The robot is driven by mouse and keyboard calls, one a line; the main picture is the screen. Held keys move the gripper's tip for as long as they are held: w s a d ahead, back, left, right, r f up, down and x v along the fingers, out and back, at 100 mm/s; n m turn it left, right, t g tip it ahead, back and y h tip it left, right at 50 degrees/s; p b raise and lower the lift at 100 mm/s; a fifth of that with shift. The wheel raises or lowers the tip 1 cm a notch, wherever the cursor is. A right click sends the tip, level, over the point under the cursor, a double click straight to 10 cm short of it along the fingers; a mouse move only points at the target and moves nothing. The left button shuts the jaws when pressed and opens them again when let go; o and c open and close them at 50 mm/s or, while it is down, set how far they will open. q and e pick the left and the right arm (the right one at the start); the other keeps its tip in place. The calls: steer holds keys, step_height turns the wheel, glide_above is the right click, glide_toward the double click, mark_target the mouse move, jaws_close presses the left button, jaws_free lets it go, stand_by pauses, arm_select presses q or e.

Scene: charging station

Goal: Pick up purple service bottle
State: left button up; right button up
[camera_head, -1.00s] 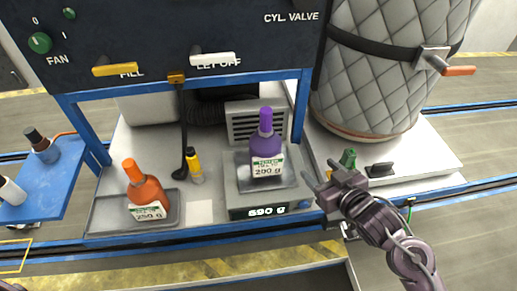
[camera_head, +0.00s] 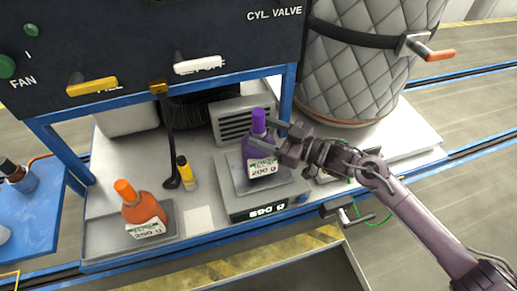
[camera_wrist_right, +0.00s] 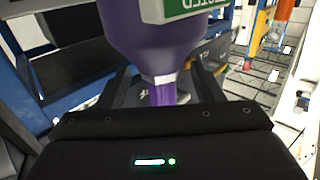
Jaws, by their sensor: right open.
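The purple service bottle (camera_head: 254,146) stands upright on the weighing scale (camera_head: 240,207), with a white and green label reading 200 g. My right gripper (camera_head: 278,140) is open at the right side of the bottle, at the height of its neck and shoulder. In the right wrist view the bottle (camera_wrist_right: 155,40) appears upside down, its narrow neck between my two spread fingers (camera_wrist_right: 163,92). There is a gap on both sides of the neck. I cannot tell whether either finger touches it. My left gripper is not in view.
An orange bottle (camera_head: 137,205) stands in a grey tray at the left. A yellow marker-like bottle (camera_head: 186,174) and a black ladle (camera_head: 170,150) are left of the scale. The quilted cylinder (camera_head: 360,65) is behind my right arm. A blue frame post (camera_head: 288,95) rises close behind the bottle.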

steer(key=shift+x, duration=1.05)
jaws_close()
steer(key=shift+r, duration=0.1)
